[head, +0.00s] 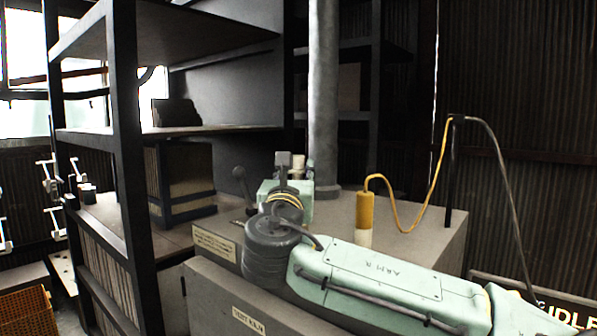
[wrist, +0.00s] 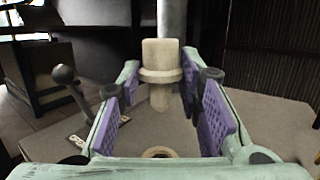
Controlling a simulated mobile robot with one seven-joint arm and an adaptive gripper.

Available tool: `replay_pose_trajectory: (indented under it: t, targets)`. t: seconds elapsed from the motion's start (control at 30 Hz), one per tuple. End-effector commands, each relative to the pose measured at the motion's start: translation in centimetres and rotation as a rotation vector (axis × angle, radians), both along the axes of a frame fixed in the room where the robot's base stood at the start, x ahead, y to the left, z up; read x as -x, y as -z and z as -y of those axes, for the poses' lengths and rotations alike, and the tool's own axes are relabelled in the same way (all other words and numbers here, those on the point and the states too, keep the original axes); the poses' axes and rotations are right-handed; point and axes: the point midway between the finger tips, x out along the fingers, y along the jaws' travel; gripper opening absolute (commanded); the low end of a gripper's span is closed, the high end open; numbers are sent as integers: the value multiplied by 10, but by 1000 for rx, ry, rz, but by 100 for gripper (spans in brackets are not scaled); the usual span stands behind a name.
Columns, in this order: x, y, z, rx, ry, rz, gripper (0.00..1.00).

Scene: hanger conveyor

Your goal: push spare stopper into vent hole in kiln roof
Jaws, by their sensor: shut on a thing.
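My gripper (wrist: 160,82) is shut on a pale beige stopper (wrist: 161,55), held between the ends of its purple-padded fingers. The stopper has a block-like top, a wider collar and a narrower plug pointing down. In the wrist view, the vent hole (wrist: 158,153) has a pale rim and shows nearer the camera than the stopper, partly cut off by my gripper's body. The stopper appears apart from the hole. In the head view, my gripper (head: 297,176) is over the kiln roof (head: 400,232), with a small pale part of the stopper (head: 298,166) showing; the hole is hidden there.
A grey pipe (head: 324,90) rises from the roof behind my gripper. A knobbed lever (head: 241,178) stands to the left. A yellow-and-white cylinder (head: 365,212) with a looping cord stands to the right, near a dark post (head: 450,170). Dark shelving (head: 125,140) fills the left.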

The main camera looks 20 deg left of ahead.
Motion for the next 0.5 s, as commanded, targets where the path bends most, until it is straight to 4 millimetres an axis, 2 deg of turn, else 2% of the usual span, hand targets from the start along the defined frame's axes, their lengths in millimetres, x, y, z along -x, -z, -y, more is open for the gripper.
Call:
replay_pose_trajectory:
  t: [0.27,0.5]
  targets:
    - [0,13,0,0,0,0,4]
    - [0,36,0,0,1,-1,4]
